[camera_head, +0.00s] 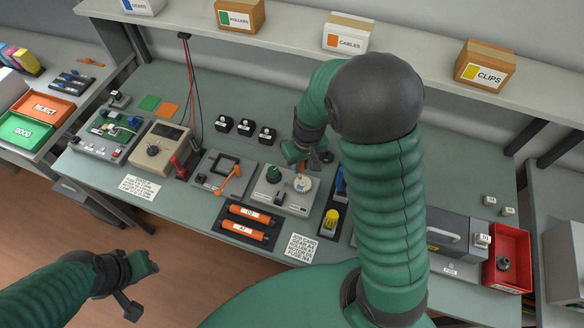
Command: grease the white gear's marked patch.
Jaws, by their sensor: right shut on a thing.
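The white gear (302,184) sits on a grey fixture (278,198) in the middle of the bench, beside a dark green round part (273,175). My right gripper (301,160) is just above and behind the gear, shut on a small thin tool that is mostly hidden by the fingers. I cannot tell whether the tool touches the gear, and the marked patch is too small to make out. My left gripper (139,287) hangs over the floor at lower left, away from the bench; its jaw opening is unclear.
My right arm hides part of the bench. A red bin (508,255) is at right.

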